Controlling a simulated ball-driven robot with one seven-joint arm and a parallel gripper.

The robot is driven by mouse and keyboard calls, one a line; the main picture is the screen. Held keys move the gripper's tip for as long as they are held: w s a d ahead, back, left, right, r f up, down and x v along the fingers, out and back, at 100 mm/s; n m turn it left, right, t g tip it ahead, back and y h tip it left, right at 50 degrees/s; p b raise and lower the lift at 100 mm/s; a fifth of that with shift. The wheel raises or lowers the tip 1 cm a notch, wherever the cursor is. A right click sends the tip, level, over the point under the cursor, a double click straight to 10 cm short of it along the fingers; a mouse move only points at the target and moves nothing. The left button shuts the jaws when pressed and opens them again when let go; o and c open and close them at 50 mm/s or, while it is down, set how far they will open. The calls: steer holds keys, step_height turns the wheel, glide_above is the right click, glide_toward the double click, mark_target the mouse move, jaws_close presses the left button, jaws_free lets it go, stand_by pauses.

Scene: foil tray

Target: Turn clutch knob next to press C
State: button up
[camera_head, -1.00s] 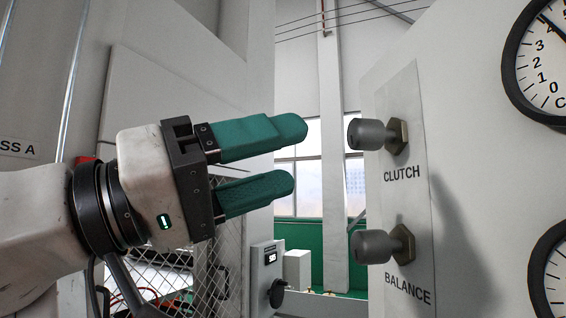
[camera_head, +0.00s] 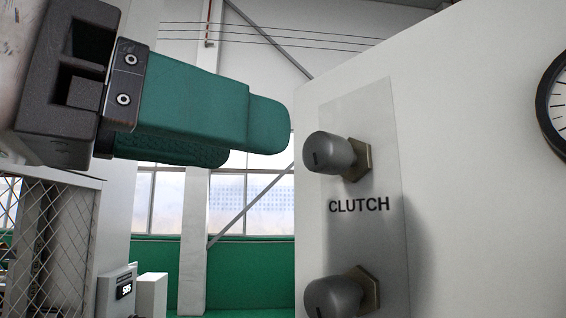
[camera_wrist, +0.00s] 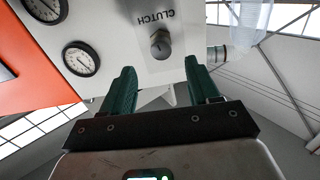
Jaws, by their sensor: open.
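The clutch knob (camera_head: 328,150) is a grey rounded knob on a brass hex base, above the label CLUTCH on a pale panel. It also shows in the wrist view (camera_wrist: 160,45), ahead of the fingers and between their lines. My gripper (camera_head: 248,138) has green fingers and is open and empty. In the head view its fingertips point right, a little left of the knob and apart from it. In the wrist view the two fingers of my gripper (camera_wrist: 160,78) are spread, with the knob beyond their tips. The near finger partly hides the far one in the head view.
A second similar knob (camera_head: 338,294) sits below the CLUTCH label, cut by the frame's lower edge. A dial gauge (camera_head: 560,100) is at the right. A wire-mesh guard (camera_head: 60,240) stands at the lower left. The space between fingertips and knob looks clear.

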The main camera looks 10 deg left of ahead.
mark_target(313, 157)
steer(key=p+x, duration=0.3)
steer(key=x, duration=0.7)
steer(key=shift+w, duration=0.15)
steer(key=shift+c, duration=0.2)
steer(key=c, duration=0.9)
steer(key=shift+n, duration=0.7)
steer(key=shift+c, duration=0.2)
steer(key=o, duration=1)
steer(key=b+v, duration=0.3)
steer(key=v, duration=0.7)
steer(key=shift+s+a, duration=0.2)
steer(key=shift+s, duration=0.15)
